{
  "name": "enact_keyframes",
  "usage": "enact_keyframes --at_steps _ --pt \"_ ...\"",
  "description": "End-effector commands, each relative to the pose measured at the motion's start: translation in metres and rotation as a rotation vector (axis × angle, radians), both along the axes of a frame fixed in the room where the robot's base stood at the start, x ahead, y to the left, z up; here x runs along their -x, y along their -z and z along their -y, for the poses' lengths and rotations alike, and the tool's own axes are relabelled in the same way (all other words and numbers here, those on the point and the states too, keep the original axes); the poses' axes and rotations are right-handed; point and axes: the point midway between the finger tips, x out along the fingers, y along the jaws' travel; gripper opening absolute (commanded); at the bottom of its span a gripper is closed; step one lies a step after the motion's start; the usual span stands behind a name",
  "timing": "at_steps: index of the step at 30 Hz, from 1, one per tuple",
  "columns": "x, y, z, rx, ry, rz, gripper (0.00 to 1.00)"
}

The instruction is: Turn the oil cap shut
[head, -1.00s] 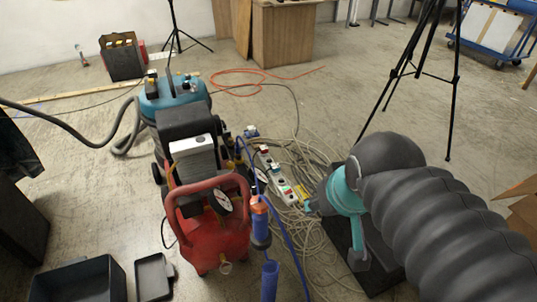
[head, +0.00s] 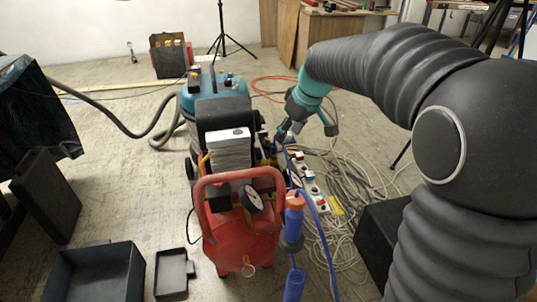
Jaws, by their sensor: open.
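The red air compressor (head: 240,243) stands in the middle of the head view, with a black motor housing, a silver finned block and a round gauge. My gripper (head: 305,133) is beside the compressor's right rear side, pointing down with its fingers spread. It looks empty. One finger is close to the fittings at the housing's right edge; whether it touches them I cannot tell. I cannot make out the oil cap; it is too small or hidden behind the housing and gripper.
A blue hose and an orange-blue filter (head: 294,215) stand at the compressor's right front. A power strip (head: 312,188) and tangled cables lie on the right. A teal vacuum (head: 212,92) stands behind. An open black box (head: 95,275) is at lower left.

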Motion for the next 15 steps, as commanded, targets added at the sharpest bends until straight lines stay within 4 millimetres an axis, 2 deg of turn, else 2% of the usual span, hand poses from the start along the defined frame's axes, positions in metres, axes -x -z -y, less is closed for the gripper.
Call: enact_keyframes --at_steps 1,6,11,15 --pt "-0.011 0.012 -0.007 -0.001 -0.027 -0.004 0.52" --pt "-0.031 0.027 -0.021 -0.004 -0.086 -0.003 0.52" --pt "-0.037 0.035 -0.025 -0.004 -0.1 -0.001 0.52" --pt "-0.041 0.052 -0.03 -0.004 -0.1 -0.004 0.52"
